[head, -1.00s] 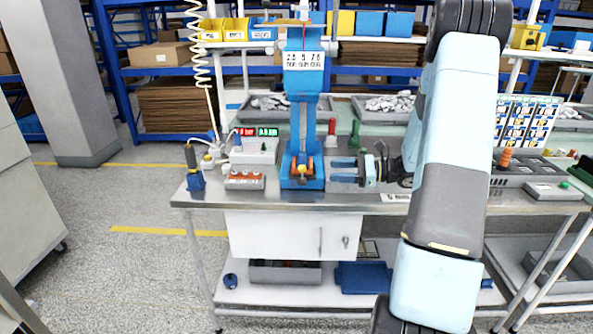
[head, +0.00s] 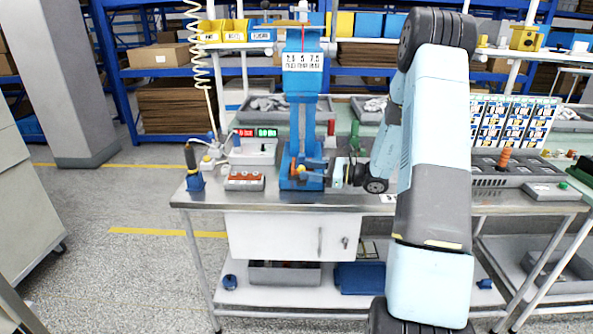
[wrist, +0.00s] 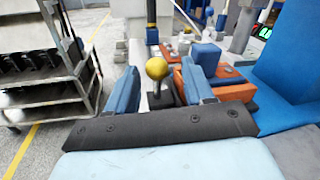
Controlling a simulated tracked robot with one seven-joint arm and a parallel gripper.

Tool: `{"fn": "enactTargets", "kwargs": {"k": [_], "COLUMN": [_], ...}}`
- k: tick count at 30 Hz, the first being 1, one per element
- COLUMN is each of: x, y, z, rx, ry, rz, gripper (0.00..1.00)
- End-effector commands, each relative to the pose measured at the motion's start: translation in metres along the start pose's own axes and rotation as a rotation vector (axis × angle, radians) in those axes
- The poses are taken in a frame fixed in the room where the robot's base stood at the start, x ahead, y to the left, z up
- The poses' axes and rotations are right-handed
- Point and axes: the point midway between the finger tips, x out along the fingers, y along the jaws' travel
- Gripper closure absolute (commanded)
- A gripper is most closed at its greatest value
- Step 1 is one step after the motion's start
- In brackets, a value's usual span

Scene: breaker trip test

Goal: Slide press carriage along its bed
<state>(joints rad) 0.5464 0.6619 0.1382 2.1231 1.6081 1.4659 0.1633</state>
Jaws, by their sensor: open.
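The blue press (head: 303,90) stands upright on the grey workbench. At its base is a carriage with orange blocks, also seen in the wrist view (wrist: 236,87), and a yellow ball knob (wrist: 157,68) on a dark stem. My gripper (head: 308,172) is at the front of the press base, reaching in from the right. In the wrist view its two blue fingers (wrist: 158,84) are open, one on each side of the knob, with visible gaps. In the head view my fingers hide most of the carriage. I cannot tell whether a finger touches the orange block beside it.
A grey box with a red top (head: 244,181) and a dark-handled tool in a blue stand (head: 193,168) are left of the press. Red and green displays (head: 256,132) stand behind. A grey unit with an orange knob (head: 505,165) is to the right.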

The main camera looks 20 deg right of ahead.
Motion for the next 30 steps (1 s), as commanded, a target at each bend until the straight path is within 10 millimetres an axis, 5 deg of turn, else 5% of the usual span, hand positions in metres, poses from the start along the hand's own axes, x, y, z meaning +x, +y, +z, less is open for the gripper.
{"fn": "enactTargets", "kwargs": {"k": [7,19,30], "x": [0.027,0.033,0.032], "y": [0.000,0.000,-0.001], "z": [0.000,0.000,0.000], "rx": [-0.001,0.000,-0.001], "ry": [0.000,-0.001,0.000], "rz": [0.000,0.001,-0.002], "gripper": [0.48,0.48,0.83]}}
